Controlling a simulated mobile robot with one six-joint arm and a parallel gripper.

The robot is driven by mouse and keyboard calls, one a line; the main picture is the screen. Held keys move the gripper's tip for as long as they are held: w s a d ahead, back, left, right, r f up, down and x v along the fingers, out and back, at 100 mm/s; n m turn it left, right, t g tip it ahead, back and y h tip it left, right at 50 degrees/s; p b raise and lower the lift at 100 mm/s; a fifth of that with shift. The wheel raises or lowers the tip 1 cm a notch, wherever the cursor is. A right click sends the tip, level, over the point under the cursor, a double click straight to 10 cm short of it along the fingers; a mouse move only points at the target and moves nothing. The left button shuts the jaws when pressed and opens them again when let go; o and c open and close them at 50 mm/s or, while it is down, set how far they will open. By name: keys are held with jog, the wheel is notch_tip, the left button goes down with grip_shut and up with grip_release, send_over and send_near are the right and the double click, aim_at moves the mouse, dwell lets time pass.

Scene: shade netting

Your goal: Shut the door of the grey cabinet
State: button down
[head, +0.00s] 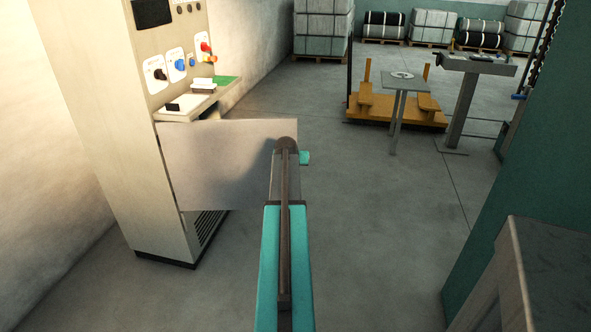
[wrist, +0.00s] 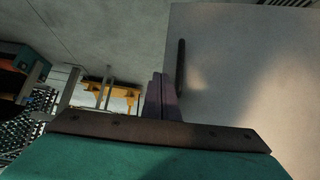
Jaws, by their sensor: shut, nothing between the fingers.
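The grey cabinet (head: 110,120) stands at the left in the head view. Its door (head: 225,165) is open and sticks out to the right from the lower front, below a small shelf. In the wrist view the door (wrist: 250,75) fills the right side, with a dark upright bar handle (wrist: 181,66) near its left edge. My gripper (wrist: 161,80) shows in the wrist view with its fingers together and empty, just left of the handle; I cannot tell whether they touch the door. In the head view my arm hides the fingers and the door's right end.
Knobs and a small shelf (head: 195,100) are on the cabinet above the door. Open floor (head: 390,220) lies right of my arm. A grey table (head: 545,265) stands at the lower right. A small stand (head: 405,82) and a yellow platform (head: 365,108) are farther back.

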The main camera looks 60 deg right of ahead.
jog(key=s+a+f+n+t+h+b, duration=0.2)
jog(key=s+a+f+t+h+b, duration=0.1)
jog(key=a+t+h+b, duration=0.3)
jog(key=shift+s+a+h+b, duration=0.6)
jog(key=shift+s+a+b, duration=0.1)
jog(key=shift+s+b, duration=0.25)
jog(key=shift+w+d, duration=0.15)
jog(key=shift+d, duration=0.05)
jog(key=x, duration=1.3)
jog(key=shift+w+d+r, duration=0.15)
jog(key=shift+w+d, duration=0.1)
dwell(0.6)
